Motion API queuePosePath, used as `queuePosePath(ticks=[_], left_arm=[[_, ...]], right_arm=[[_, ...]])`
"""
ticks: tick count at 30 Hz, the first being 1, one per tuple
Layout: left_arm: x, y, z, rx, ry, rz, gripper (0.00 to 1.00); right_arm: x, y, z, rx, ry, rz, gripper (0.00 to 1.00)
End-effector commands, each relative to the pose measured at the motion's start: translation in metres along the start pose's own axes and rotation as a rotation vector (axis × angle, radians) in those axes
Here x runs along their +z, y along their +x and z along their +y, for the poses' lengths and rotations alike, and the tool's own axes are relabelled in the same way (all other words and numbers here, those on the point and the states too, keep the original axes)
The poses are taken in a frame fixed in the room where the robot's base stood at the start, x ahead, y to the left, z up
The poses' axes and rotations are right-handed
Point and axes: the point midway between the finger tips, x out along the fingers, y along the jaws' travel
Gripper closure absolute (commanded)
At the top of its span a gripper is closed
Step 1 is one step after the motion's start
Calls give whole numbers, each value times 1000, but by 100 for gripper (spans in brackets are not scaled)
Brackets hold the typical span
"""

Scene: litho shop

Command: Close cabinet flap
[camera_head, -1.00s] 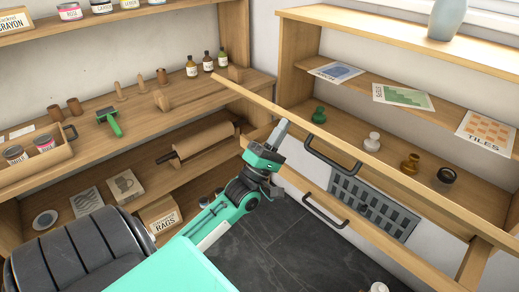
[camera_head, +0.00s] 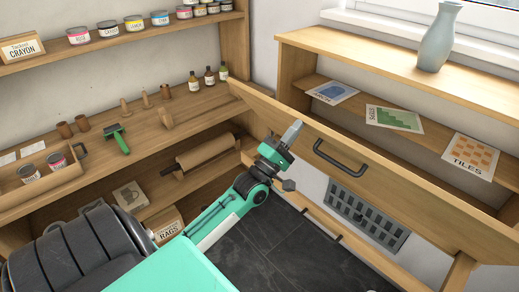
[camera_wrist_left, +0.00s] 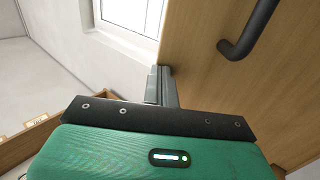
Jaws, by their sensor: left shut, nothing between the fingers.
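The cabinet flap (camera_head: 395,190) is a long light wooden panel with a dark bar handle (camera_head: 340,160) on its outer face. It stands tilted, its upper edge out in front of the cabinet (camera_head: 400,62), leaving a gap through which the poster shelf shows. My left gripper (camera_head: 293,132) is shut and empty, at the outer face near the flap's left end, left of the handle. In the left wrist view its fingers (camera_wrist_left: 163,86) overlap the edge of the wooden panel (camera_wrist_left: 205,75); contact is hard to tell. The right gripper is not in view.
A grey-blue vase (camera_head: 437,38) stands on the cabinet top. Posters (camera_head: 393,118) lie on the upper shelf. A grey grille (camera_head: 365,215) is below the flap. Side shelves (camera_head: 150,125) with bottles, jars and a paper roll are at left. Dark floor (camera_head: 280,255) is open below.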

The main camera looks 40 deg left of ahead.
Motion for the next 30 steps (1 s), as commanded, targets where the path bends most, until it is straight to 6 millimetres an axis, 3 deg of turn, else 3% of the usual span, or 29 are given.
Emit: queuePosePath(ticks=[1, 7, 18, 30], left_arm=[[0, 10, 7, -9, 1, 0, 100], [0, 37, 11, -71, -1, 1, 100], [0, 103, 9, -235, -2, 1, 100], [0, 169, -10, -384, 0, 0, 100]], right_arm=[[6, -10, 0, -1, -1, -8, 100], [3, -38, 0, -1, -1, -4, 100], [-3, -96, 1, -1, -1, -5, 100], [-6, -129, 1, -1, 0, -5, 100]])
